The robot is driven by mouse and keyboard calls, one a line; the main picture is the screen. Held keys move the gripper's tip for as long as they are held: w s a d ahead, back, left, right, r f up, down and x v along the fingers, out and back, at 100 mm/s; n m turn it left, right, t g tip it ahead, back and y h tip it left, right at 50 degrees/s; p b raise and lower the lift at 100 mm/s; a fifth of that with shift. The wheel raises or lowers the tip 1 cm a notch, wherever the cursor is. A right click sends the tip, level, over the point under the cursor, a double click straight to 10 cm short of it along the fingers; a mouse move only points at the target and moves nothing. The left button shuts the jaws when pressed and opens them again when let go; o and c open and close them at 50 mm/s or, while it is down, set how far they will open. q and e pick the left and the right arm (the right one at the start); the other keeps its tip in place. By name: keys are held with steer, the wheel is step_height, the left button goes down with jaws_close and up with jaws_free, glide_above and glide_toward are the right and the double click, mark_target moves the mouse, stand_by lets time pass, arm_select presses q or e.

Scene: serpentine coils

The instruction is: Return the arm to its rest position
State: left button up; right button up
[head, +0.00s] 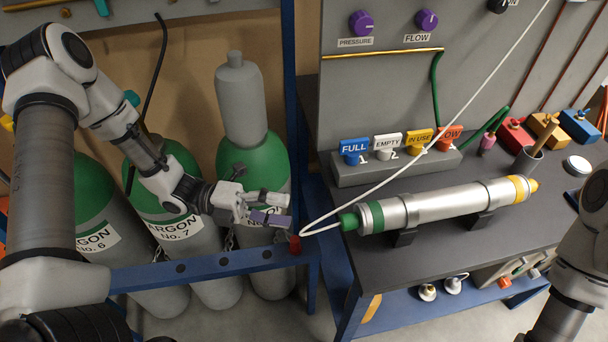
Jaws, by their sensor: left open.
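My left arm comes in from the left, and its gripper (286,208) is open with nothing between the fingers. It hangs in front of the rightmost green and grey gas cylinder (240,158), near the blue rack rail. A small red piece (295,244) shows just below the fingertips, by the rack post; I cannot tell whether they touch. My right arm (575,270) shows only in part at the right edge, and its gripper is out of view.
Argon cylinders (97,205) stand behind a blue rail (200,268).

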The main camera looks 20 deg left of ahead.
arm_select(q)
steer(key=s+d+f+n+y, duration=0.3)
steer(key=f+n+y, duration=0.2)
steer(key=f+n, duration=0.35)
steer(key=s+d+f+n+y, duration=0.35)
steer(key=f+n, duration=0.35)
steer(key=f, duration=0.3)
steer(key=s+a+f+n+g+y, duration=0.3)
steer(key=s+a+f+n+y, duration=0.2)
steer(key=n, duration=1.3)
steer(key=s+a+y, duration=0.3)
steer(key=a+y, duration=0.1)
steer(key=a, duration=0.2)
steer(key=shift+s+g, duration=0.2)
steer(key=shift+g, duration=0.2)
